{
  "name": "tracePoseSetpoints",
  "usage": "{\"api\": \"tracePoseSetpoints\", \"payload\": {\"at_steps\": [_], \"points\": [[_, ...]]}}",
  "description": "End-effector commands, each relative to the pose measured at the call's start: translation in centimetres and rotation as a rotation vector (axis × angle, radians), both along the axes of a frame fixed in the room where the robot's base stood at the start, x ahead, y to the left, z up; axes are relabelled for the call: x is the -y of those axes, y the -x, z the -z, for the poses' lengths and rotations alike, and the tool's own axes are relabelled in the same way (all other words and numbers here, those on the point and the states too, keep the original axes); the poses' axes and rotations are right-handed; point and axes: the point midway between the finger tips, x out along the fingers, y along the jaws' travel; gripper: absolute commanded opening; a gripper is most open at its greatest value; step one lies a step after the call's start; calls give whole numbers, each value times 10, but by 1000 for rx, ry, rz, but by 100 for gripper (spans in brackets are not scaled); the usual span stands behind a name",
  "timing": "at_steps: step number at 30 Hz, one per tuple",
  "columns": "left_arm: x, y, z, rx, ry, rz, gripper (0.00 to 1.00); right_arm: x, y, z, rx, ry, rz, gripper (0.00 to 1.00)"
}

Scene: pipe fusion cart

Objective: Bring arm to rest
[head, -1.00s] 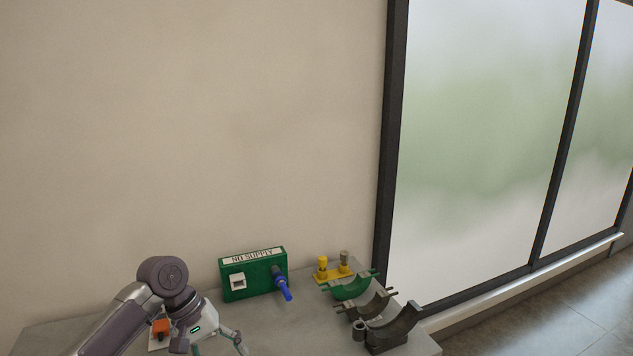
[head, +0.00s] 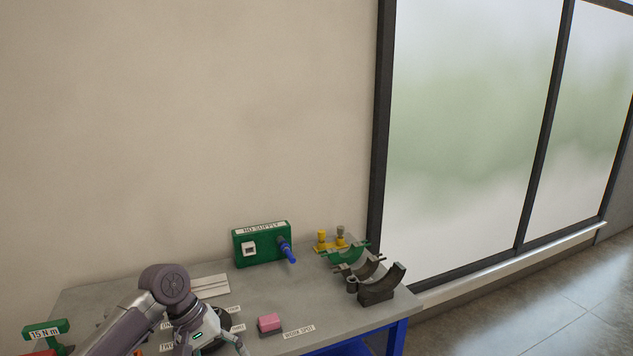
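My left arm comes in from the bottom left of the head view, bent at a purple-grey elbow joint. My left gripper (head: 213,346) is at the bottom edge, over the front part of the grey bench (head: 335,310). Its fingertips are cut off or hidden, so I cannot tell whether it is open or shut, or whether it holds anything. My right gripper is not in view.
A green "NO SUPPLY" box (head: 262,246) with a blue plug (head: 288,251) stands at the back. Yellow fittings (head: 330,240) and half-round clamps (head: 377,285) are at the right. A pink block (head: 269,323) lies in front; a green "15 N·m" tool (head: 45,332) is at left.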

Motion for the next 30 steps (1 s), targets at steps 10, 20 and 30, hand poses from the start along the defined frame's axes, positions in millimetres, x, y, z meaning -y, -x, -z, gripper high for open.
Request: {"api": "tracePoseSetpoints", "payload": {"at_steps": [10, 20, 30], "points": [[-4, -13, 80, 58, 4, -59, 65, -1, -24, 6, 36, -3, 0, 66], [-24, 5, 230, 148, -76, -114, 65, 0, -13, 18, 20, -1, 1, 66], [-64, 142, 445, 231, -310, 10, 65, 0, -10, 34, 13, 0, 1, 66]]}}
